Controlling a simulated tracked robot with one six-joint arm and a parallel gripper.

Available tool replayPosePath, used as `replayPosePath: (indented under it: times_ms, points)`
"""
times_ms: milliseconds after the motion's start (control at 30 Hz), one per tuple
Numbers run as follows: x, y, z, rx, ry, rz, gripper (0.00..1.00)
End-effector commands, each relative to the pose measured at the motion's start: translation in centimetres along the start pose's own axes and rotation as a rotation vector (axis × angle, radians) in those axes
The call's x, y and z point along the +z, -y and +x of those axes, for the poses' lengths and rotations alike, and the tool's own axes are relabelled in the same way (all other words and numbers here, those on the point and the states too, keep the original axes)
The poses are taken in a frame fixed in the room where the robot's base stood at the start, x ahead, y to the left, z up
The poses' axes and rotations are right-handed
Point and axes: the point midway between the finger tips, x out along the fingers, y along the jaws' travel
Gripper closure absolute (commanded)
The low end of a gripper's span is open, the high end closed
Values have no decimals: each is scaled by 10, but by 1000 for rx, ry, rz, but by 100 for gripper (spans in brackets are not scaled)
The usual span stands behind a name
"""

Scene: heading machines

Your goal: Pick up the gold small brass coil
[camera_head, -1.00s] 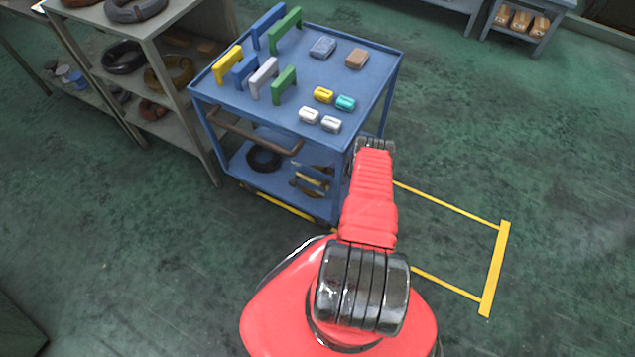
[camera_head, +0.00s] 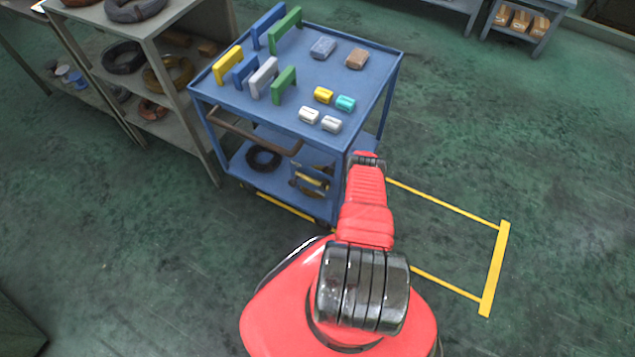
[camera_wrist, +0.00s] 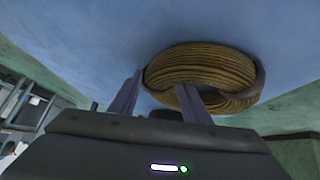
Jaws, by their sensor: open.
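The gold brass coil (camera_wrist: 205,72) lies on a blue surface in the wrist view, with darker bands at its sides. My gripper (camera_wrist: 160,82) is open in front of it. The right finger overlaps the coil's near side and hole; I cannot tell whether it touches. The left finger is beside the coil's left edge. In the head view, a gold coil (camera_head: 306,187) shows in part on the blue cart's lower shelf, cut off by the cart and parts in front. My gripper is not clear there.
The blue cart (camera_head: 225,101) carries several coloured blocks and brackets on top. A dark coil (camera_head: 263,157) lies on its lower shelf. A grey rack (camera_head: 185,125) at left holds several coils, one gold (camera_head: 160,82).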

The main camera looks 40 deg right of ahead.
Motion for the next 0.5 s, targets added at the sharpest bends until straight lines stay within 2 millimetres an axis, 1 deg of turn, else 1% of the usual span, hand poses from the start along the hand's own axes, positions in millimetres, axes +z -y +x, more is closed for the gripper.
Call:
replayPosePath:
  times_ms: [233, 500]
  points:
    - [0, 0, 0, 0, 0, 0, 58]
    - [-1, 0, 0, -1, 0, -1, 77]
